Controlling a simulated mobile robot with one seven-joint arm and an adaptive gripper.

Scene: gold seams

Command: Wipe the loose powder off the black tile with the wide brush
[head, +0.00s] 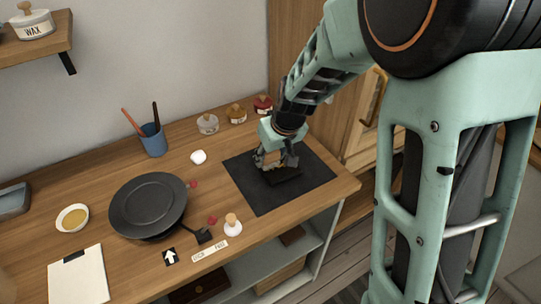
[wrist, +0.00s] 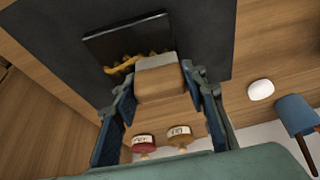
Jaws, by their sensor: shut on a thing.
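The black tile (head: 287,178) lies on a dark mat (head: 258,197) at the right of the bench. In the wrist view the tile (wrist: 125,37) shows a wavy gold-yellow band (wrist: 128,65) along its near edge; I cannot tell whether all of it is loose powder. My gripper (head: 275,160) is down over the tile. It is shut on the wide brush (wrist: 160,85), a wooden block with a grey band, held between both fingers. The brush's front end is at the tile's near edge beside the yellow band; its bristle contact is hidden.
A black plate (head: 148,203), a bowl of yellow stuff (head: 72,218) and a blue cup with sticks (head: 153,140) stand left. A stoppered bottle (head: 232,225) is near the front edge. Small jars (head: 236,114) line the back. A white lump (head: 198,157) sits left of the mat.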

